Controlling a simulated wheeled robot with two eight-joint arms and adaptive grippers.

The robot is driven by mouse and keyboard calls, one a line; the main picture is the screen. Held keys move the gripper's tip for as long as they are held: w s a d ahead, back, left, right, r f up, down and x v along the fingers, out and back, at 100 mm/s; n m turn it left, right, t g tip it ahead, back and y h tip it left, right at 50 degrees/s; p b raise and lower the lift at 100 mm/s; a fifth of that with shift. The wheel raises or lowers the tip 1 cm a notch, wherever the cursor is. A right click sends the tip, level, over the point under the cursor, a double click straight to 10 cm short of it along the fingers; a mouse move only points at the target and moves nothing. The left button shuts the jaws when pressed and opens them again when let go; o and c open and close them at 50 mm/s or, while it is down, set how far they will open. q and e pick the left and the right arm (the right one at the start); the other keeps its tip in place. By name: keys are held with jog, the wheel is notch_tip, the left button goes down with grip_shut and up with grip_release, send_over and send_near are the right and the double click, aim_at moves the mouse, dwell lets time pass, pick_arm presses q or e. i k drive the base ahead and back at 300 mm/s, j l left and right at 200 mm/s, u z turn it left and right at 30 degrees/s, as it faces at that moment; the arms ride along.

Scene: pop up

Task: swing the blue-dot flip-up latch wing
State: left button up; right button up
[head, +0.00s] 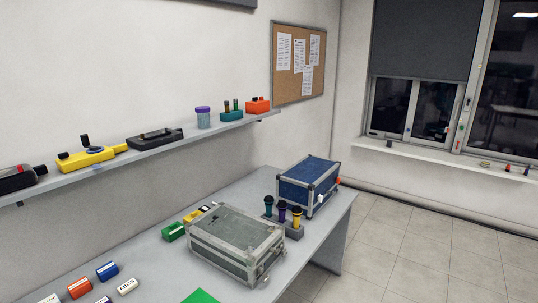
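A grey flight case (235,240) with metal edges lies shut on the table. Small light-coloured latch fittings (263,279) show on its right-hand side. A blue flight case (305,182) with metal edges stands behind it. Its right side has a white fitting (321,197) and a small red-orange piece (338,182). No blue dot can be made out on any latch, and the latch wings are too small to tell their position. Neither of my grippers is in the head view.
The grey table (140,245) also holds a microphone stand (285,228), a green box (173,232), a green sheet (200,296) and several small labelled blocks at the front left. A wall shelf (190,134) with gadgets runs above. Floor to the right is clear.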

aim_at(266, 277)
jog(key=l+u, duration=0.1)
jog(key=u, duration=0.4)
jog(key=l+u, duration=0.25)
jog(key=l, duration=0.3)
jog(key=l+u, duration=0.2)
jog(key=l, duration=0.3)
jog(key=k+l+u, duration=0.25)
jog(key=l, duration=0.9)
jog(key=k, duration=0.05)
